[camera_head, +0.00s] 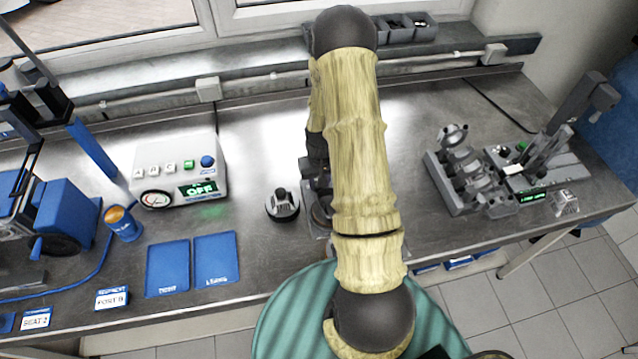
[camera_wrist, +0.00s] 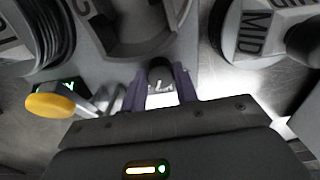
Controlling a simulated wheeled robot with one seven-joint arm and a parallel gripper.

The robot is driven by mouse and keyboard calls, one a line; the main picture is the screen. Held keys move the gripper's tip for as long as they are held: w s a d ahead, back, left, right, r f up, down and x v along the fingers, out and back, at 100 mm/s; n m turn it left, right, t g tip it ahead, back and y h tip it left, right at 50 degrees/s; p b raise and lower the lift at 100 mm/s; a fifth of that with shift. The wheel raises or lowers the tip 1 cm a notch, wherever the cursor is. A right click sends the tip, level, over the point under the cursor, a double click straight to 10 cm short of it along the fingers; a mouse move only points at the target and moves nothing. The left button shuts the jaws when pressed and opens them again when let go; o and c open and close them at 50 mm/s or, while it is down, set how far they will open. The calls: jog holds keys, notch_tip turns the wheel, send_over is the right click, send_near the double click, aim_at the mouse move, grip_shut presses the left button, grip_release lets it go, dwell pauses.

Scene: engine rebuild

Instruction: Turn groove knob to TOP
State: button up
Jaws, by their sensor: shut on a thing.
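A round light-rimmed dial (camera_wrist: 255,30) lettered MID, with a black knob (camera_wrist: 305,38) on it, shows at the upper right of the wrist view. It looks like the groove selector; its TOP mark is not legible. A round dark base with a raised grip (camera_head: 282,204) on the bench in the head view may be the same dial. My gripper (camera_wrist: 162,92) is shut on a small dark round-topped piece (camera_wrist: 160,72) with pale marks below it. It is apart from the MID dial, to its left. In the head view my arm hides my gripper.
A yellow button (camera_wrist: 50,106) beside a green-lit display stands left of my gripper. A white box reading OFF (camera_head: 180,170), two blue mats (camera_head: 167,268) and a blue cup (camera_head: 124,224) lie left. A metal fixture (camera_head: 470,175) stands right. Bench between is partly clear.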

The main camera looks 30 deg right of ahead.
jog(key=m+b, duration=0.2)
jog(key=m, duration=0.4)
jog(key=shift+a, duration=0.1)
dwell(0.5)
jog(key=o, duration=1)
jog(key=shift+c, duration=0.2)
jog(key=shift+r, duration=0.1)
notch_tip(320, 180, up, 17)
jog(key=b, duration=0.3)
jog(key=shift+s, duration=0.15)
jog(key=shift+r, duration=0.1)
